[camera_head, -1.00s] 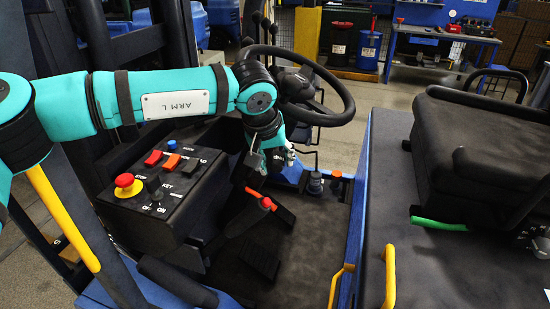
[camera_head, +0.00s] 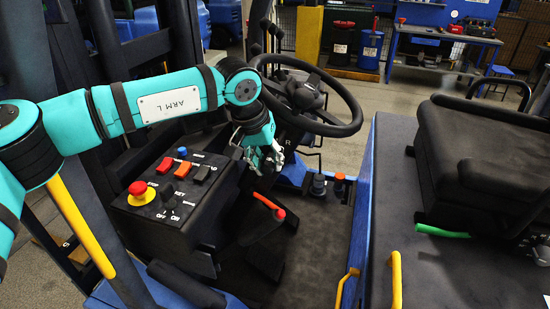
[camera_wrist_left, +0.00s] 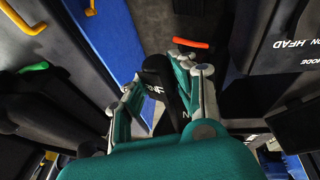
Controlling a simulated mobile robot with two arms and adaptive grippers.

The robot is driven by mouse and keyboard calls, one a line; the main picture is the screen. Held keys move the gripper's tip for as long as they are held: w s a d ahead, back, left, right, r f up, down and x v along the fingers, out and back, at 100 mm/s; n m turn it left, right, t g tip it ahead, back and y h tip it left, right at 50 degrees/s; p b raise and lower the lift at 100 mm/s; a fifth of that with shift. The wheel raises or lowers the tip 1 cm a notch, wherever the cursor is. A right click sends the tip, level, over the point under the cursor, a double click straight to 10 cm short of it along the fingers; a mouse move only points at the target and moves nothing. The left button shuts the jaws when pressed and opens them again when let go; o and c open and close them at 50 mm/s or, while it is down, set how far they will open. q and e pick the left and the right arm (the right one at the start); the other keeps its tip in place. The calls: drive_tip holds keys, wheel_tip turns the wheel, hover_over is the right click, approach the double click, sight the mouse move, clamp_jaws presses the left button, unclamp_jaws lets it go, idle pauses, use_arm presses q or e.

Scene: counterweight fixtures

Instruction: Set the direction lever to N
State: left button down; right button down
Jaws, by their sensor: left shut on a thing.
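My left gripper (camera_head: 264,161) is at the steering column, just below and left of the steering wheel (camera_head: 330,117). In the left wrist view its fingers (camera_wrist_left: 156,80) stand on both sides of a black lever (camera_wrist_left: 160,88) with white lettering, which I take to be the direction lever, and they are shut on it. In the head view the gripper hides most of this lever. A white letter R (camera_head: 288,142) shows on the column just right of the gripper. A letter N shows partly by the lever in the wrist view. My right gripper is not in view.
A control box with a red stop button (camera_head: 138,190) and rocker switches stands left of the gripper. A red-tipped lever (camera_head: 270,204) rises below it. The black seat (camera_head: 485,150) is at the right. The floor between is mostly clear.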

use_arm(q)
drive_tip(key=shift+w+a+r+m+g, duration=0.15)
drive_tip(key=shift+a+r+m+g, duration=0.15)
drive_tip(key=shift+a+m, duration=0.1)
drive_tip(key=c, duration=1.1)
unclamp_jaws()
drive_tip(key=shift+d, duration=0.15)
drive_tip(key=shift+o, duration=0.2)
drive_tip(key=v, duration=1.1)
drive_tip(key=shift+r, duration=0.4)
